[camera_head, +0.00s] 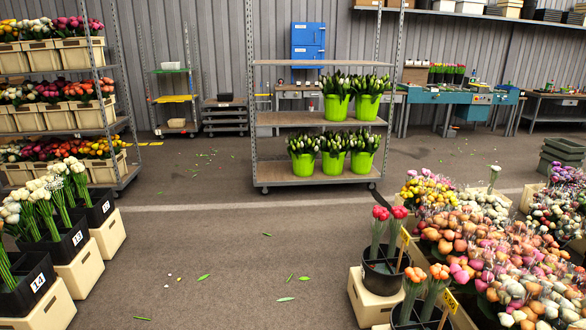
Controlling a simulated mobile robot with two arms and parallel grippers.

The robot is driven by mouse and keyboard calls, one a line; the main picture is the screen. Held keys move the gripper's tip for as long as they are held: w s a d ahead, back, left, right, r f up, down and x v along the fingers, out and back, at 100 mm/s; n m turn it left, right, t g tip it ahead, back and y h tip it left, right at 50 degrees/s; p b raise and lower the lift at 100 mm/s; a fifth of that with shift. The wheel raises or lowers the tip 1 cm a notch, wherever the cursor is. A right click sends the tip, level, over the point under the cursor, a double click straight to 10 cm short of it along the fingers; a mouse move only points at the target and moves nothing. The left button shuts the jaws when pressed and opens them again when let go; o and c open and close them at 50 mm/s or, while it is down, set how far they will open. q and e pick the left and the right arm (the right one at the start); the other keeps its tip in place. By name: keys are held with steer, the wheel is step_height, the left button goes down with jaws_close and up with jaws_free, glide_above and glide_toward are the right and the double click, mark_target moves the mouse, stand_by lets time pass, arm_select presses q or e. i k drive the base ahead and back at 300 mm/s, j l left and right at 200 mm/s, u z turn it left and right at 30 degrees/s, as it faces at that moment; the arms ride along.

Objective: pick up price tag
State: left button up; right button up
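A small yellow price tag (449,301) on a thin stick stands among orange tulips (438,272) in a black bucket (407,321) at the bottom right. A second yellow price tag (405,237) on a stick rises from another black bucket (372,275), beside red tulips (380,214). That bucket stands on a cream crate (364,300). The writing on the tags is too small to read surely. Neither of my grippers is in view.
Wrapped mixed bouquets (490,235) crowd the right side. Numbered black boxes (30,287) with white tulips stand on cream crates at the left. A wheeled rack (285,181) holds green buckets ahead. The middle floor (230,260) is open, with scattered leaves.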

mark_target(404, 236)
steer(key=i+j, duration=0.1)
steer(key=i, duration=0.8)
steer(key=i+j+z, duration=0.1)
steer(key=i, duration=0.8)
steer(key=i+z, duration=0.25)
steer(key=z, duration=0.15)
steer(key=i+z, duration=0.4)
steer(key=i+j+z, duration=0.15)
steer(key=z, duration=0.3)
